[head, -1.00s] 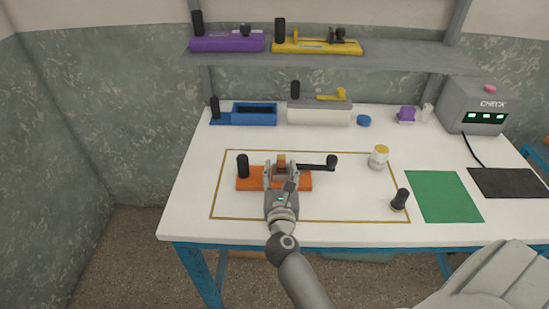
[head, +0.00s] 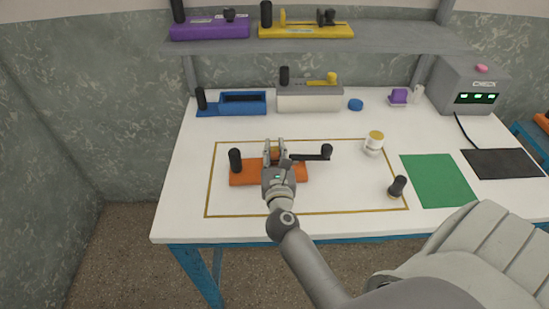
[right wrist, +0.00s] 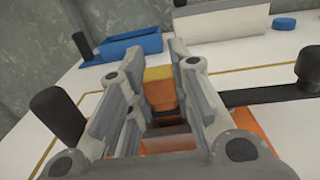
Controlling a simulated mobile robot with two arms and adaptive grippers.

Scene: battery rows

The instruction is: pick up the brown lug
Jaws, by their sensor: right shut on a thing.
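The brown lug (right wrist: 160,88), an orange-brown block with a yellow top, sits between the fingers of my right gripper (right wrist: 157,62) in the right wrist view. In the head view the lug (head: 274,153) shows small between the fingertips. My right gripper (head: 275,147) is shut on it, above the orange fixture (head: 243,174). The fixture has a black upright knob (head: 235,160) at left and a dark lever (head: 308,157) reaching right. The fingers hide the lug's sides; whether it is clear of the fixture I cannot tell. My left gripper is not in view.
A white-and-yellow jar (head: 374,144) and a black-handled stamp-like object (head: 397,187) stand right of the fixture. A green mat (head: 439,180) lies farther right. A blue tray (head: 243,103) and a grey-white fixture (head: 309,101) stand behind. The white table (head: 335,193) is clear in front.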

